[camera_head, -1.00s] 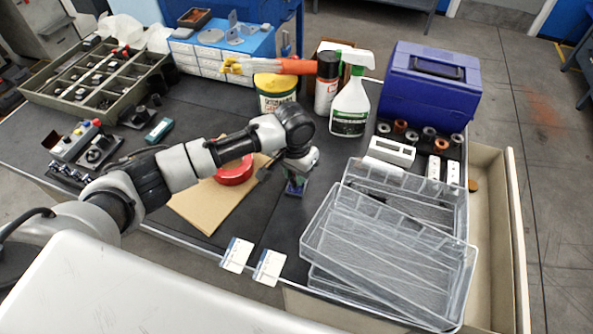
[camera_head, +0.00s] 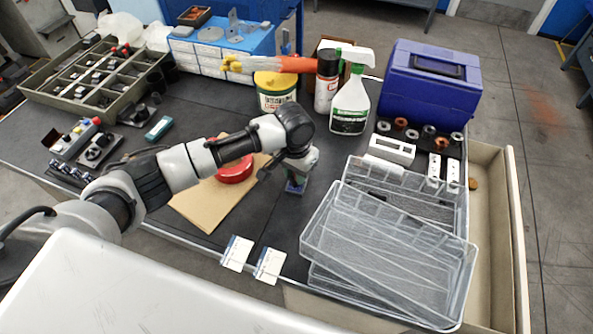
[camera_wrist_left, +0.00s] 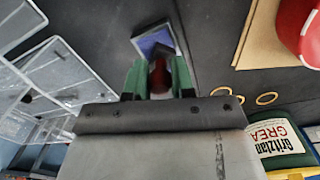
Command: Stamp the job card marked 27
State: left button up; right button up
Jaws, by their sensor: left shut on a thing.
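Two white job cards, a left one (camera_head: 237,253) and a right one (camera_head: 269,266), lie side by side at the bench's front edge. Their numbers are too small to read. My left gripper (camera_wrist_left: 159,78) points down, its green fingers shut on a dark red stamp handle (camera_wrist_left: 160,76) in the left wrist view. A small blue pad (camera_wrist_left: 154,41) lies just past the fingertips. The pad also shows below the gripper in the head view (camera_head: 295,187). The stamp's lower end is hidden, so I cannot tell whether it touches the pad. My right gripper is out of view.
Clear stacked trays (camera_head: 388,258) stand right of the cards. A brown sheet (camera_head: 205,208) with a red roll (camera_head: 235,171) lies left of the gripper. A spray bottle (camera_head: 350,107) and a yellow-lidded tub (camera_head: 275,92) stand behind. Dark bench surface between pad and cards is clear.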

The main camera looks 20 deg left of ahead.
pick_arm(q)
jog(key=shift+s+f+p, duration=0.1)
jog(key=shift+f+p, duration=0.05)
jog(key=shift+p, duration=0.35)
dwell(1.5)
jog(key=shift+r+p, duration=0.95)
jog(key=shift+p, duration=0.2)
notch_tip(320, 180, up, 5)
jog(key=p, duration=0.6)
jog(key=shift+r, duration=0.2)
